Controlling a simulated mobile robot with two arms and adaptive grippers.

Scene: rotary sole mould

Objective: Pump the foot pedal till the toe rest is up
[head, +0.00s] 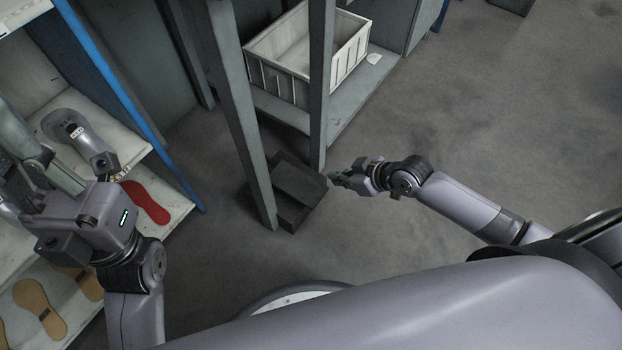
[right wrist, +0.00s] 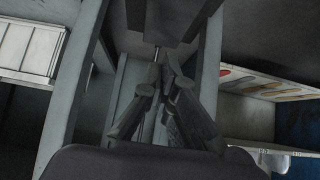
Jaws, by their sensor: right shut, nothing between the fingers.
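The foot pedal (head: 298,186) looks like a dark, low box with a plate on top. It is on the floor beside the grey machine posts, and one post hides part of it. My right gripper (head: 337,179) is low, just right of the pedal, with its fingers pointing left towards it. In the right wrist view my right gripper (right wrist: 166,92) is shut and empty. I cannot tell whether it touches the pedal. My left arm is folded at the left over the shelves, and its fingers are not clear. I cannot make out the toe rest.
A white crate (head: 297,72) stands on a low grey shelf behind the posts. Shelves at the left, edged by a blue upright (head: 117,88), hold a red sole (head: 146,202) and tan soles (head: 40,306). The floor (head: 480,110) at the right is clear.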

